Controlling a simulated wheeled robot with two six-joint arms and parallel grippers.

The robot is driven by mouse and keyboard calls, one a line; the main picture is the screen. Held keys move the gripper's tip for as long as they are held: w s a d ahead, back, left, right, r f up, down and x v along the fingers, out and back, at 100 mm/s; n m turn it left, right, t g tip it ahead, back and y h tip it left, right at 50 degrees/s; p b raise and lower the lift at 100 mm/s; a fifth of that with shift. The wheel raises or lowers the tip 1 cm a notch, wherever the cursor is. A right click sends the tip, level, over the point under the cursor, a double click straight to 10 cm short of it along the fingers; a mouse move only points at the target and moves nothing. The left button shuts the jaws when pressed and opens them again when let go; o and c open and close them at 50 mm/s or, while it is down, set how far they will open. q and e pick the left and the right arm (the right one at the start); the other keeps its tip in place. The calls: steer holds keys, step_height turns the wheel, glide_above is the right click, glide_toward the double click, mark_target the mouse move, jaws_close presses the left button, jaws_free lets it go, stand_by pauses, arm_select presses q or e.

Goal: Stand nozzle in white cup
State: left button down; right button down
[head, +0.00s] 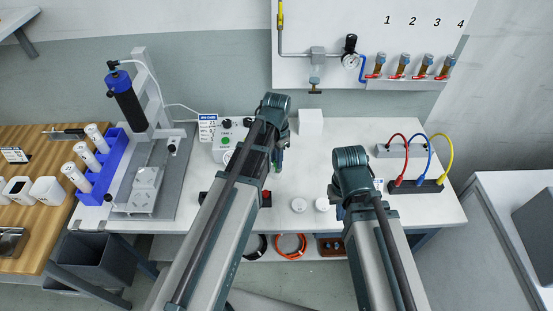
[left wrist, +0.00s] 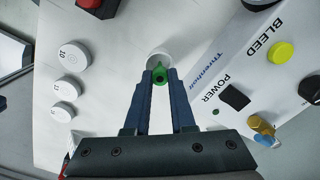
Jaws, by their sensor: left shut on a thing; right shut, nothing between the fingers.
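My left gripper (left wrist: 160,84) is shut on the green nozzle (left wrist: 160,75), which sits between its fingertips. The white cup (left wrist: 159,55) is just beyond the fingertips in the left wrist view, its round opening partly covered by the nozzle. I cannot tell whether the nozzle's lower end is inside the cup or above it. In the head view my left gripper (head: 277,160) is largely behind its own arm, and the cup cannot be made out there. My right gripper (head: 338,204) is shut and empty over the bench's front, mostly hidden by its arm.
The control box (left wrist: 245,75) with buttons stands close to the right of the cup in the left wrist view. White discs (head: 299,205) lie between my arms. A white block (head: 311,122) is behind.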

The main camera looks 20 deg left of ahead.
arm_select(q)
steer(key=shift+f, duration=0.3)
arm_select(e)
steer(key=shift+f, duration=0.3)
arm_select(q)
steer(key=c, duration=0.7)
jaws_free()
steer(key=shift+r, duration=0.15)
arm_select(e)
steer(key=shift+r, duration=0.2)
arm_select(q)
step_height(320, 180, up, 14)
steer(key=p, duration=1.3)
steer(key=shift+f+p, duration=0.2)
steer(key=shift+p, duration=0.1)
arm_select(e)
step_height(320, 180, up, 14)
steer(key=shift+f, duration=0.25)
